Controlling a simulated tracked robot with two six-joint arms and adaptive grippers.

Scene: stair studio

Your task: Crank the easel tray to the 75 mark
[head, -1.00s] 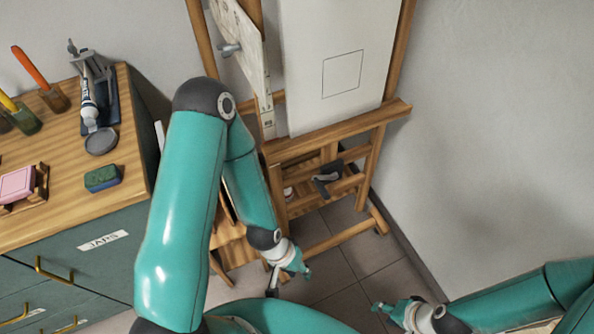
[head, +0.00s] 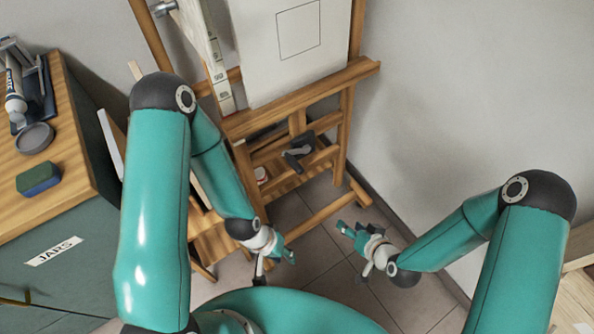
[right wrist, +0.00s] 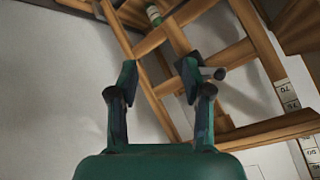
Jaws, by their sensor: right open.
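The wooden easel (head: 300,101) stands in the corner, with a white canvas (head: 298,60) above its tray ledge. The dark crank (head: 298,153) is on the easel's lower frame, below the ledge; in the right wrist view its grey handle (right wrist: 214,73) shows beyond the right finger. A numbered scale (head: 219,82) runs up the easel's left side; it also shows in the right wrist view (right wrist: 288,95). I cannot tell the tray's reading. My right gripper (head: 350,238) is open and empty, below and right of the crank, apart from it. My left gripper (head: 275,265) is low, left of it; its jaws are unclear.
A cabinet labelled JARS (head: 54,251) stands at the left, with a green-blue sponge (head: 38,178), a grey lid (head: 34,138) and a paint tube (head: 14,95) on top. The wall (head: 470,90) is close on the right. Tiled floor (head: 325,270) is clear between my grippers.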

